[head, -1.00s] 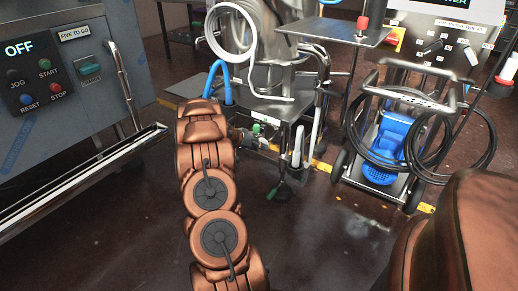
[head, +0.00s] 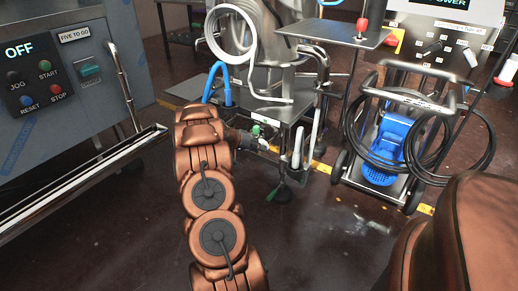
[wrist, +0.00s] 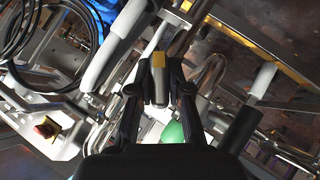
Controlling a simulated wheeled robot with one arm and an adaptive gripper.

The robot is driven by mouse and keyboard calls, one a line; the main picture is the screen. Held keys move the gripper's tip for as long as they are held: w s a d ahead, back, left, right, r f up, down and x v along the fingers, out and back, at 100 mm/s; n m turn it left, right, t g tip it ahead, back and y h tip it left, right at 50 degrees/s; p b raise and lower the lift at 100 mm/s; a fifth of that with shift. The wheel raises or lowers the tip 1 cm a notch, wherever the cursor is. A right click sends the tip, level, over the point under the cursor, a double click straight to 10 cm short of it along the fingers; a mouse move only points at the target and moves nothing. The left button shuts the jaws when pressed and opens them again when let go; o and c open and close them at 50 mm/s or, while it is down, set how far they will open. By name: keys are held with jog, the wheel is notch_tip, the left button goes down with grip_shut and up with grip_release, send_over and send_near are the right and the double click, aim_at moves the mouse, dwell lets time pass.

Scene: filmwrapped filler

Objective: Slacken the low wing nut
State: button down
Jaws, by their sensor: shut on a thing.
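My gripper (wrist: 158,82) reaches up the middle of the wrist view. Its two dark fingers are closed in on a small dark and metallic part with a yellow patch, which I take to be the low wing nut (wrist: 158,66). Its wings cannot be made out clearly. In the head view my gripper (head: 250,140) is at the lower front of a steel stand (head: 262,108), mostly hidden behind my copper-coloured arm. The wing nut cannot be told apart there. A green rounded part (wrist: 173,132) shows just below the fingers in the wrist view.
A control cabinet (head: 60,130) with a rail stands at left, its display reading OFF. A blue pump cart (head: 388,145) with black hose stands at right. A blue hose (head: 225,80) and white upright handles (head: 298,145) are close to my gripper. Floor is open in front.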

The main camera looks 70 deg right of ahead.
jog(key=shift+n+g+p, duration=0.6)
jog(key=shift+g, duration=0.5)
jog(key=n+g+p, duration=0.2)
jog(key=g, duration=0.1)
jog(key=shift+w, duration=0.1)
jog(key=shift+f+n+g+h+p, duration=0.15)
jog(key=shift+n+g+h+p, duration=0.35)
jog(key=shift+n+g, duration=0.45)
jog(key=shift+f+n+g+h+b, duration=0.1)
jog(key=shift+n+g+h+b, duration=0.35)
jog(key=shift+n+g, duration=0.3)
jog(key=n+g+h+b, duration=0.1)
jog(key=n+h, duration=0.1)
jog(key=n, duration=0.1)
jog(key=shift+g+b, duration=0.3)
jog(key=shift+b, duration=0.1)
jog(key=n+h+b, duration=0.1)
jog(key=n+h, duration=0.2)
jog(key=n, duration=0.1)
jog(key=shift+b, duration=0.4)
jog(key=n+t+h, duration=0.1)
jog(key=n+h, duration=0.4)
jog(key=n, duration=0.1)
jog(key=shift+n, duration=0.3)
jog(key=shift+n+t+h, duration=1.45)
jog(key=shift+n+t, duration=0.25)
jog(key=shift+n, duration=0.9)
